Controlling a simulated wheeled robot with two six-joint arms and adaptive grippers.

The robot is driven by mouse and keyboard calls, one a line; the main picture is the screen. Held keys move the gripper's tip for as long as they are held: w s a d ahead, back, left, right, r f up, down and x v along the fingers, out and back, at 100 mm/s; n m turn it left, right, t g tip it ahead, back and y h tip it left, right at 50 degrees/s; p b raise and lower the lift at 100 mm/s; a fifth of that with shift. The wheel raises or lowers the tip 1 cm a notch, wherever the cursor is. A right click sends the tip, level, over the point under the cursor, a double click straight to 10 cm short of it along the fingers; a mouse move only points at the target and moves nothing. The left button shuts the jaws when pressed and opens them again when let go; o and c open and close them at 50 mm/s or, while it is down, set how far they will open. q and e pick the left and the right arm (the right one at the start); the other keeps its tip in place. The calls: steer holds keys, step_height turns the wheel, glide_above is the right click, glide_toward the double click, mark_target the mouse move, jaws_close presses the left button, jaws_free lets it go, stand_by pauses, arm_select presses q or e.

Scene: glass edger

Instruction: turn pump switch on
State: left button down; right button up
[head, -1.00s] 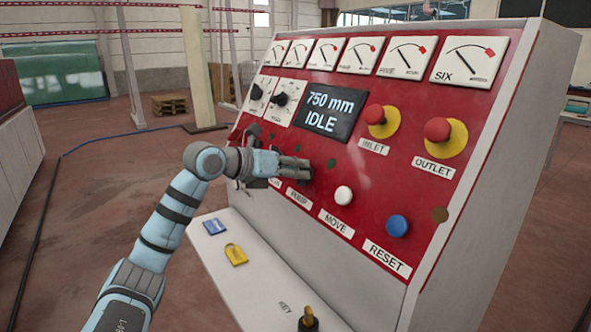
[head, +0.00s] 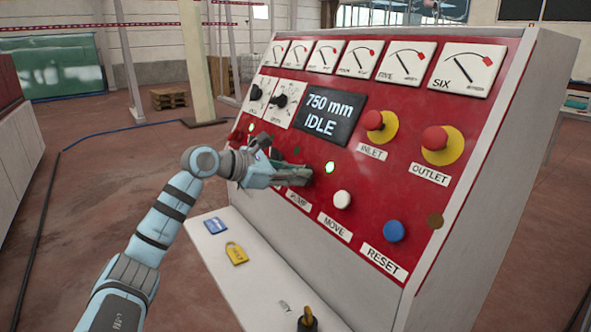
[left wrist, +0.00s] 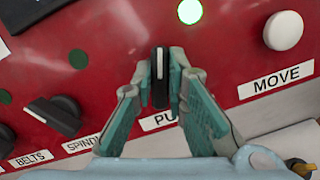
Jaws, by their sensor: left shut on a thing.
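The pump switch (left wrist: 159,77) is a black rotary knob with a white line, on the sloping red panel, above a partly hidden label starting "PU". Its line points up in the left wrist view, while the spindle (left wrist: 53,115) and belts knobs lie turned aslant. My left gripper (left wrist: 161,82) is shut on the pump switch, one finger on each side. In the head view the gripper (head: 303,177) hides the knob. A green lamp (left wrist: 190,11) above the pump switch is lit; it also shows in the head view (head: 329,168). My right gripper is not in view.
The white move button (head: 342,199) and blue reset button (head: 393,231) are to the right. Red inlet (head: 374,120) and outlet (head: 434,138) buttons sit higher. The display (head: 329,117) reads 750 mm IDLE. A ledge below holds a yellow padlock (head: 237,253) and a key (head: 308,320).

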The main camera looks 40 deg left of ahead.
arm_select(q)
steer(key=shift+m, duration=0.9)
steer(key=c, duration=1.6)
jaws_free()
step_height(320, 180, up, 10)
